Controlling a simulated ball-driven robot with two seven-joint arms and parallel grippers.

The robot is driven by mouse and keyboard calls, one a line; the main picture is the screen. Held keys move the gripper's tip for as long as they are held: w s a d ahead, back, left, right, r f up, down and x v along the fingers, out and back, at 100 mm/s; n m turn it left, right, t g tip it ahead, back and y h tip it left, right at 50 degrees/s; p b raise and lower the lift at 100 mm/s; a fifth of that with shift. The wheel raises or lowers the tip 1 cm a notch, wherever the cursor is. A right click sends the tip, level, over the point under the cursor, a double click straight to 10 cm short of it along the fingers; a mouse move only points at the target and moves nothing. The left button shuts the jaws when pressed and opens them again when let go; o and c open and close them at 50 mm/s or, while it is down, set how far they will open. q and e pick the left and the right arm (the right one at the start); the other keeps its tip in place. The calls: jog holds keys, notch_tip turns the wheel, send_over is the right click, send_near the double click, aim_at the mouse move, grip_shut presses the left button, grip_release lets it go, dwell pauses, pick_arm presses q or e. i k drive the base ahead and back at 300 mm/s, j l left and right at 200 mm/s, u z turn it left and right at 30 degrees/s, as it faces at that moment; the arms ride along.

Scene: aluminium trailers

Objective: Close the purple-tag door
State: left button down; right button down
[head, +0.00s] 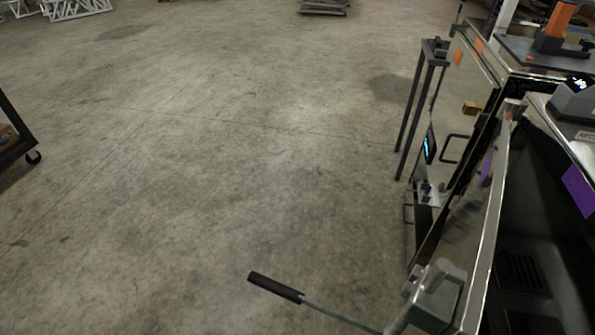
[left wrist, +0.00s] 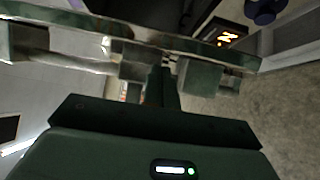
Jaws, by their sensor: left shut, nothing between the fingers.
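The open door (head: 493,215) stands at the right of the head view, seen nearly edge-on, with a shiny metal edge. A grey latch block (head: 437,290) sits on it low down, and a lever with a black grip (head: 275,287) reaches left from there over the floor. A purple tag (head: 578,190) is on the frame right of the dark opening. My left gripper (left wrist: 163,88) shows only in the left wrist view, shut and empty, close below a long metal bar or edge (left wrist: 135,35); contact is unclear. My right gripper is in neither view.
Behind the door stand more metal cabinets, a black post frame (head: 425,75) and an orange device (head: 555,28). A wheeled cart (head: 20,145) is at the left edge. The concrete floor (head: 220,150) between is clear.

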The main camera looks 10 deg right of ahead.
aim_at(447, 296)
jog(key=i+j+z, duration=0.1)
jog(key=i+j, duration=0.2)
jog(key=j, duration=0.15)
jog(key=i+j+z, duration=0.6)
jog(key=j, duration=0.2)
jog(key=k, duration=0.2)
